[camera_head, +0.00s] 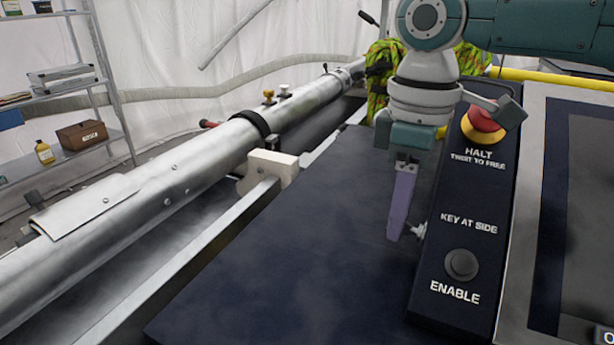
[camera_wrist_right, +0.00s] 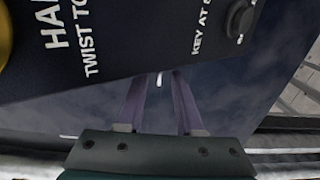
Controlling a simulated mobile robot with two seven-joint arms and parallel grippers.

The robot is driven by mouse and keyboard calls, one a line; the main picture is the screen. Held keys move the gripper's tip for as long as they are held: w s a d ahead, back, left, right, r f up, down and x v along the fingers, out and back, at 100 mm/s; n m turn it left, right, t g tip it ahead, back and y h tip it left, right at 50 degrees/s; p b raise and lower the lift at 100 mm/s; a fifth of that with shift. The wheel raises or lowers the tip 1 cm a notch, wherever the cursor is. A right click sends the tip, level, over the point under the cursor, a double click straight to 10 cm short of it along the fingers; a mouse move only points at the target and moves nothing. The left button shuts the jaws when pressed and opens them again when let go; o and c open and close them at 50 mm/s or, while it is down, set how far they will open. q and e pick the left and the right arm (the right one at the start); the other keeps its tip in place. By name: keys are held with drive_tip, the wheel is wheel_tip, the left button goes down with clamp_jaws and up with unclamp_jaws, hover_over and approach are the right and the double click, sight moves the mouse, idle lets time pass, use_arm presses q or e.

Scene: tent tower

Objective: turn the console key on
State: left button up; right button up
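The dark console box (camera_head: 475,205) carries a red HALT knob (camera_head: 482,118), the words KEY AT SIDE and a round ENABLE button (camera_head: 461,264). A small silvery key (camera_head: 418,231) sticks out of its left side. My right gripper (camera_head: 398,232) points down beside that side, its purple fingertips close to the key. In the right wrist view the fingers (camera_wrist_right: 160,78) are apart, with a thin bright piece, apparently the key (camera_wrist_right: 159,80), between them near the console edge. Whether they touch it I cannot tell. My left gripper is not in view.
A dark blue tabletop (camera_head: 300,250) lies clear left of the console. A long metal tube (camera_head: 190,175) runs along the left. A shelf (camera_head: 75,95) with boxes stands behind at far left. A light-edged panel (camera_head: 535,180) borders the console on the right.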

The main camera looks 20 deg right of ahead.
drive_tip(key=shift+f, duration=0.25)
drive_tip(key=shift+c, duration=0.3)
clamp_jaws()
drive_tip(key=shift+r, duration=0.1)
idle(0.9)
